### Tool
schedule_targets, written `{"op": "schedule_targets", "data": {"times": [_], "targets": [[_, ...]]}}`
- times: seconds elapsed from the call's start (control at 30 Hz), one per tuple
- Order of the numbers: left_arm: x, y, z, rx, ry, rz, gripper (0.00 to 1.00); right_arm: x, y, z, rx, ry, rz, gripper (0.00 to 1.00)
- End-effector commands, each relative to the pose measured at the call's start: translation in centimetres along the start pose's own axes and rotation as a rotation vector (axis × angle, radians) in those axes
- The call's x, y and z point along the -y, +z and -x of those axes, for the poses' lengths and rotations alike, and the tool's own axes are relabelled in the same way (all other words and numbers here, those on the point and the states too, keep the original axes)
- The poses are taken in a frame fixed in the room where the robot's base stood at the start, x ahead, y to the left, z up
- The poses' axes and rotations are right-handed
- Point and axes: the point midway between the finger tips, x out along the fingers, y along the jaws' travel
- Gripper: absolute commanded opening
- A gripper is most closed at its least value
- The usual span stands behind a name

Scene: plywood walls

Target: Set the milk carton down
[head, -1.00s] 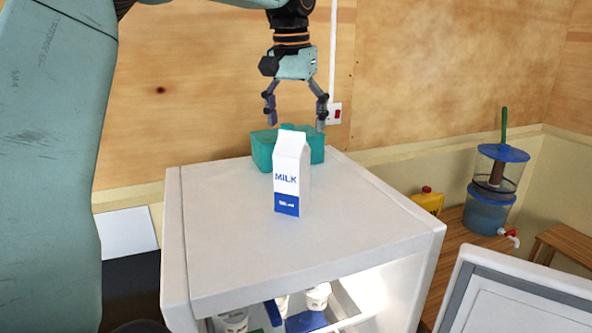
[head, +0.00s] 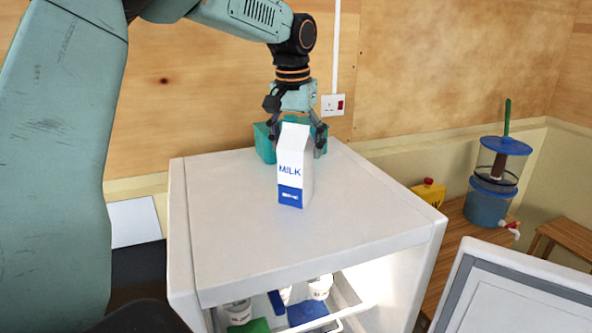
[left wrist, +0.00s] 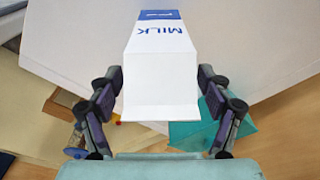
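The milk carton (head: 291,172), white with a blue base band, stands upright on the white fridge top (head: 235,215). My left gripper (head: 298,145) points down at the carton from behind, partly hidden by it in the head view. In the left wrist view, the carton (left wrist: 162,65) lies between the two spread fingers of my left gripper (left wrist: 160,80). A narrow gap shows on each side, so the gripper looks open and not closed on it. My right gripper is not in view.
A teal container (head: 265,148) sits behind the carton at the fridge top's back edge. The rest of the top is clear. The fridge door (head: 520,300) stands open at the lower right. A blue-lidded dispenser (head: 495,180) stands on a wooden bench to the right.

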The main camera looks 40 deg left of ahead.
Motion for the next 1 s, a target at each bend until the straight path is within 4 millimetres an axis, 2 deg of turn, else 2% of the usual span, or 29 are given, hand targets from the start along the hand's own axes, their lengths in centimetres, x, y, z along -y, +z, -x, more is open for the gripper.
{"op": "schedule_targets", "data": {"times": [0.07, 0.87, 1.0], "targets": [[0.00, 0.00, 0.01, 0.000, 0.000, 0.000, 0.68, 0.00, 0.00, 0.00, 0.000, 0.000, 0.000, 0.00], [0.02, 0.03, -0.02, 0.002, 0.000, 0.000, 0.00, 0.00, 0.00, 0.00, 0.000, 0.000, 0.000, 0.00], [0.01, -0.03, 0.08, -0.001, 0.000, 0.000, 0.00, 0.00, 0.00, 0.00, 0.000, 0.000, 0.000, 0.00]]}}
